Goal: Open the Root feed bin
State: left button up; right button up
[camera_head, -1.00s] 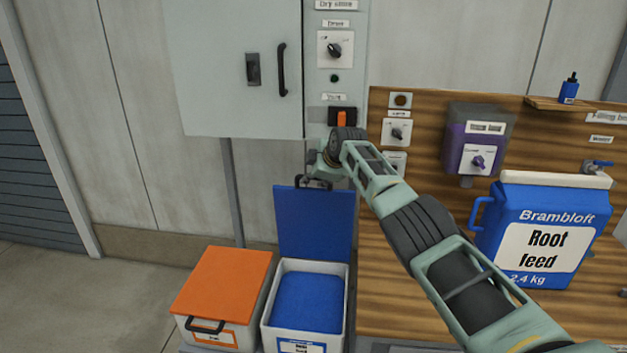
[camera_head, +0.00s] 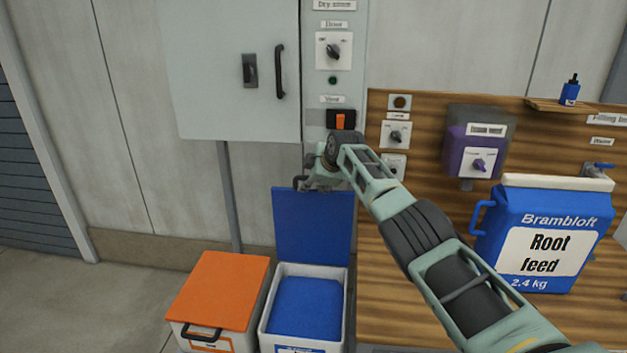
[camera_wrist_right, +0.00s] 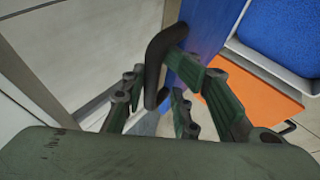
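The Root feed bin (camera_head: 346,325) is a white box at the bottom of the head view, with blue contents (camera_head: 305,307) showing. Its blue lid (camera_head: 313,228) stands upright at the back, so the bin is open. The front label is cut off by the frame edge. My right gripper (camera_head: 312,184) is at the lid's top edge. In the right wrist view the fingers of my right gripper (camera_wrist_right: 155,103) are spread apart, with the black lid handle (camera_wrist_right: 156,72) between them. They do not look closed on it. My left gripper is not in view.
A shut bin with an orange lid (camera_head: 219,288) stands directly left of the blue one. A grey cabinet (camera_head: 235,70) hangs above. A blue Root feed container (camera_head: 490,240) stands at the right, before the wooden panel (camera_head: 425,290). Floor at far left is clear.

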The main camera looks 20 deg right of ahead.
jog(key=shift+r, duration=0.25)
jog(key=v, duration=1.1)
jog(key=shift+s, duration=0.25)
jog(key=shift+s+d+r, duration=0.1)
